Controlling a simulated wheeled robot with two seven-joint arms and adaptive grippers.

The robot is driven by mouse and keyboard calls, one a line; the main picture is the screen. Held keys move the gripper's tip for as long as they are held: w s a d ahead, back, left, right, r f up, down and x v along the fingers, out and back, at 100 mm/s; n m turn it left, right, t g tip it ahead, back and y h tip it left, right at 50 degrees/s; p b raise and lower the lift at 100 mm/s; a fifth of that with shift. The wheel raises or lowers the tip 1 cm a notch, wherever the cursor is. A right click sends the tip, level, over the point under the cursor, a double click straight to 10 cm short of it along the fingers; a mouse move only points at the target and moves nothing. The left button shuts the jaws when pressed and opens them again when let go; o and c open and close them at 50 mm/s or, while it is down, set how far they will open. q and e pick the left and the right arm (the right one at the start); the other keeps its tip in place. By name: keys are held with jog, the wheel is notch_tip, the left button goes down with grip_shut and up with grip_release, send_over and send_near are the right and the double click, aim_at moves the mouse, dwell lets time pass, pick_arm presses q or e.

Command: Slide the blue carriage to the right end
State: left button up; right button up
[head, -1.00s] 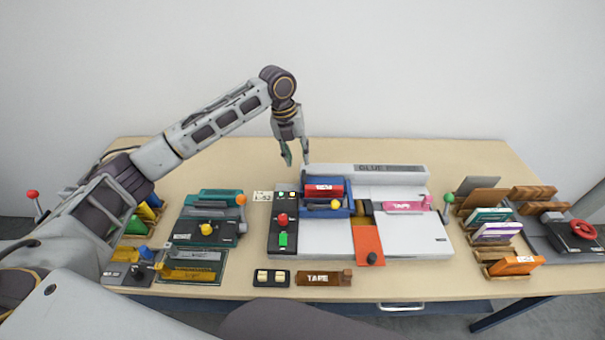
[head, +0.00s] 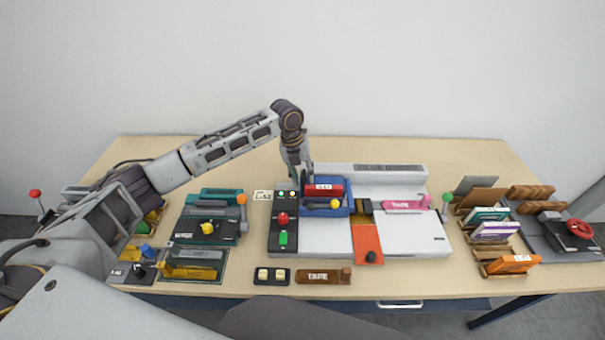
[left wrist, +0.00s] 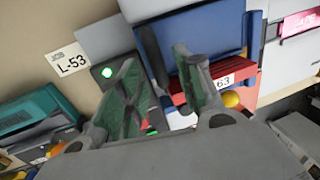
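The blue carriage (head: 342,211) sits at the left part of the white glue machine's bed, with a red block (head: 323,191) and a yellow knob (head: 335,204) on it. It also fills the upper middle of the left wrist view (left wrist: 210,42). My left gripper (head: 300,180) points down at the carriage's left edge, near the black control panel. Its two fingers (left wrist: 155,57) are apart in the left wrist view. A dark upright bar shows between them; I cannot tell whether they touch it. My right gripper is not in view.
The white bed (head: 323,239) has an orange plate (head: 368,243) and a pink tape block (head: 402,205) right of the carriage. The black panel (head: 282,220) with red and green buttons is at left. A green-knobbed lever (head: 446,197) stands at the right end.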

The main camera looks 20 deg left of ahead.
pick_arm(q)
grip_shut()
jog(key=shift+d, duration=0.1)
dwell(0.4)
